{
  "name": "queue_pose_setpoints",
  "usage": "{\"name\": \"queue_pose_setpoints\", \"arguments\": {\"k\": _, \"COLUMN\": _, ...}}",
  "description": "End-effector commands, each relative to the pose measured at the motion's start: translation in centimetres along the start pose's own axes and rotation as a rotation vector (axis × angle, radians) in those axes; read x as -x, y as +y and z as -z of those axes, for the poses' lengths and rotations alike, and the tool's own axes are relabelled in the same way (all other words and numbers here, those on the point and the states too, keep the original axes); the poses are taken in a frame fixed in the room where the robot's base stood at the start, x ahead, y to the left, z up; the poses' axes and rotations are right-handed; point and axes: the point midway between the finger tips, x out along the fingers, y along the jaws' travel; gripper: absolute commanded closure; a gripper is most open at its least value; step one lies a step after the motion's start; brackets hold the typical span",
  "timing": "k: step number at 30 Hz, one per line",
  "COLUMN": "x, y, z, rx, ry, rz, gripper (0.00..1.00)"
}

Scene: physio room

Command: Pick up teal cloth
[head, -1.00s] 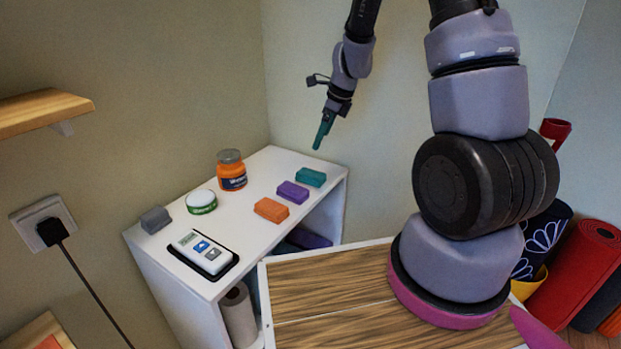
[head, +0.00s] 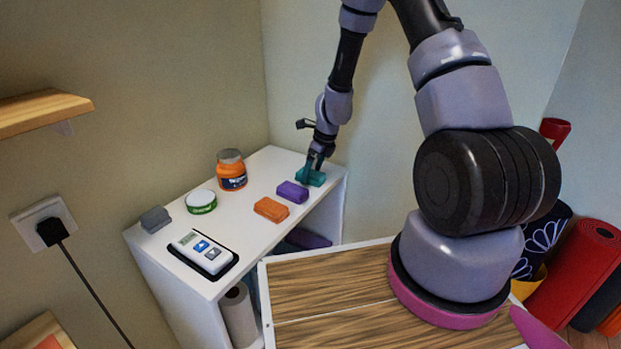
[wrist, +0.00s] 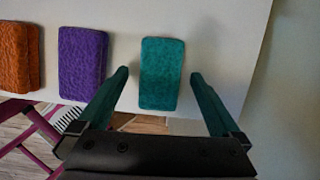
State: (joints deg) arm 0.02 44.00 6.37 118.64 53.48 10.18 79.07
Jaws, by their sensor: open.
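The teal cloth (wrist: 161,72) is a small folded block lying flat near the shelf edge in the wrist view. It also shows at the far right end of the white shelf top in the head view (head: 317,179), partly hidden by my gripper. My gripper (wrist: 158,78) is open, with one teal finger on each side of the cloth's near end and gaps between fingers and cloth. In the head view my gripper (head: 310,177) is down at the cloth. I cannot tell the exact height of the fingertips above the shelf.
A purple cloth (head: 292,192) lies just left of the teal one, then an orange cloth (head: 271,209). An orange jar (head: 231,170), a round green-and-white tin (head: 201,201), a grey block (head: 155,219) and a white device (head: 201,252) stand on the white shelf (head: 174,281). Walls rise behind.

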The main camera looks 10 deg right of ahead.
Motion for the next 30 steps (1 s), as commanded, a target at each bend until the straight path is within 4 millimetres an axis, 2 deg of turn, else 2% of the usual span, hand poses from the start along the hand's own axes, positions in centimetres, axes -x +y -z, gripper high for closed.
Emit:
{"name": "queue_pose_setpoints", "arguments": {"k": 4, "x": -1.07, "y": -0.04, "z": 0.06, "rx": -0.001, "ry": 0.000, "rz": 0.000, "gripper": 0.00}}
{"name": "queue_pose_setpoints", "arguments": {"k": 23, "x": -1.44, "y": -0.02, "z": 0.13, "rx": -0.001, "ry": -0.001, "rz": 0.000, "gripper": 0.00}}
{"name": "queue_pose_setpoints", "arguments": {"k": 24, "x": -1.44, "y": -0.02, "z": 0.13, "rx": -0.001, "ry": -0.001, "rz": 0.000, "gripper": 0.08}}
{"name": "queue_pose_setpoints", "arguments": {"k": 26, "x": -1.43, "y": -0.02, "z": 0.12, "rx": -0.001, "ry": -0.001, "rz": 0.000, "gripper": 0.31}}
{"name": "queue_pose_setpoints", "arguments": {"k": 30, "x": -1.43, "y": -0.02, "z": 0.13, "rx": -0.001, "ry": -0.001, "rz": 0.000, "gripper": 0.84}}
